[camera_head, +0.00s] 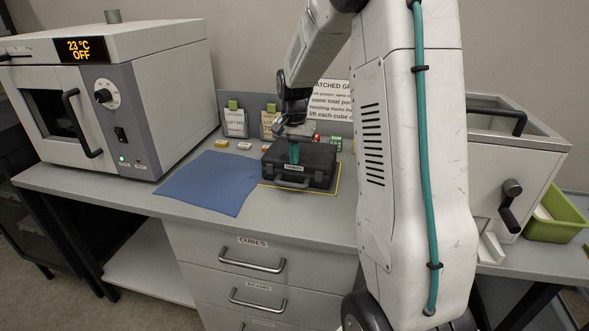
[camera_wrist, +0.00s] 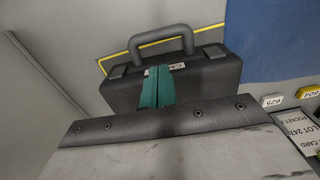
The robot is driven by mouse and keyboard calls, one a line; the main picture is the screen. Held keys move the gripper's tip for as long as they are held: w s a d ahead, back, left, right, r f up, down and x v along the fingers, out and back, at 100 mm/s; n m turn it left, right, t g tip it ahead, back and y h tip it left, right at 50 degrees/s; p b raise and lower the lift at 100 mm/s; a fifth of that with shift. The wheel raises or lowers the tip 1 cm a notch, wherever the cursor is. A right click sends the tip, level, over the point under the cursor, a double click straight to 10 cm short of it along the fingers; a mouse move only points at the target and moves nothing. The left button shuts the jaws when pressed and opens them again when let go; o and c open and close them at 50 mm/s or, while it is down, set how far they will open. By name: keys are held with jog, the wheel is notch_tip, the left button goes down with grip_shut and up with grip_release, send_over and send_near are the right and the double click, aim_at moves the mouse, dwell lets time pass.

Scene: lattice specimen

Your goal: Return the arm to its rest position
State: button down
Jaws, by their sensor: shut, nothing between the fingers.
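My arm reaches over the bench, its elbow raised and its wrist bent down. My gripper (camera_head: 294,154) points down just above a dark grey case (camera_head: 318,172). Its teal fingers are shut together with nothing between them, and they also show in the wrist view (camera_wrist: 157,88). The case is closed, with its handle toward the front edge of the bench, and it also shows in the wrist view (camera_wrist: 210,71). I cannot tell whether the fingertips touch its lid.
A yellow outline (camera_head: 339,179) surrounds the case. A blue mat (camera_head: 208,182) lies left of it. An oven (camera_head: 110,95) stands at the left. Labelled cards (camera_head: 235,123) and small coloured tags (camera_head: 221,143) are behind. A green bin (camera_head: 556,222) is at the right.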

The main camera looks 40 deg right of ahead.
jog(key=shift+r, duration=0.65)
jog(key=s+a+r+n, duration=0.3)
jog(key=s+a, duration=0.4)
jog(key=s, duration=0.3)
jog(key=s+a+r+n+t, duration=0.1)
jog(key=s+a+r+n, duration=0.3)
jog(key=s+a, duration=0.3)
jog(key=s+a+r+n, duration=0.3)
jog(key=s+a, duration=0.4)
jog(key=s, duration=0.6)
jog(key=shift+s+a+r+n, duration=0.25)
jog(key=shift+a+n, duration=0.15)
jog(key=shift+n, duration=0.1)
